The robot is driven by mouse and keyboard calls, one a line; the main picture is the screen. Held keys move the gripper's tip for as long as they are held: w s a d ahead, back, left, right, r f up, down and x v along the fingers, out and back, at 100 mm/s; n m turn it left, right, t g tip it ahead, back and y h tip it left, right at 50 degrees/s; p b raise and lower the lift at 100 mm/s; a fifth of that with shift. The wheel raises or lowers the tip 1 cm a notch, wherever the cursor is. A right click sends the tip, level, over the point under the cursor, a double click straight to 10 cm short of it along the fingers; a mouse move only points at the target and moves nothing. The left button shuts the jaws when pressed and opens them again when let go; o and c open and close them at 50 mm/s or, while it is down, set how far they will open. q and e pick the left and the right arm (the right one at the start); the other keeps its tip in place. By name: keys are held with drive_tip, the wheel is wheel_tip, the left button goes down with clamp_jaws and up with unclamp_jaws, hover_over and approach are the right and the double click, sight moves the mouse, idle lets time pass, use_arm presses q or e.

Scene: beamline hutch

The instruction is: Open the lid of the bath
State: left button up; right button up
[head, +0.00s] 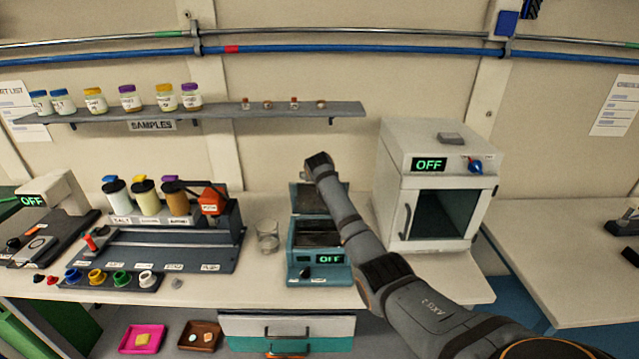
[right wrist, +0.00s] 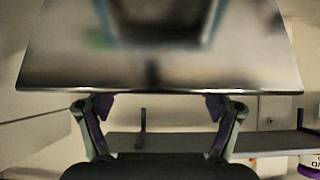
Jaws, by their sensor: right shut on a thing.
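The bath (head: 305,268) is a teal box on the bench with a green "OFF" display and a dark knob on its front. Its lid (head: 306,200) is raised, standing up at the back of the bath, and the dark inside shows. My right arm reaches across the bath's right side to the lid. My right gripper (right wrist: 158,104) is shut on the lid, whose grey plate (right wrist: 160,75) fills the top of the right wrist view. In the head view my arm hides the fingers and part of the lid. My left gripper is not in view.
A white oven (head: 440,150) marked "OFF" stands close to the right of the bath. A glass beaker (head: 267,238) and a rack of bottles (head: 150,245) are to the left. A sample shelf (head: 220,112) is on the wall above.

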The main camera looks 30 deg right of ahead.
drive_tip(key=shift+w+d+f, duration=0.1)
drive_tip(key=shift+w+f, duration=0.15)
drive_tip(key=shift+f, duration=0.05)
clamp_jaws()
drive_tip(key=shift+c, duration=2.1)
unclamp_jaws()
drive_tip(key=shift+w+f, duration=0.2)
drive_tip(key=shift+w, duration=0.1)
drive_tip(key=shift+o, duration=1.3)
drive_tip(key=shift+w+d+f, duration=0.1)
drive_tip(key=shift+w+f, duration=0.05)
drive_tip(key=o, duration=1)
drive_tip(key=shift+s+r, duration=0.4)
drive_tip(key=shift+c, duration=0.2)
drive_tip(key=o, duration=0.7)
drive_tip(key=shift+w+f, duration=0.2)
drive_tip(key=shift+s+r, duration=0.1)
drive_tip(key=v, duration=1.2)
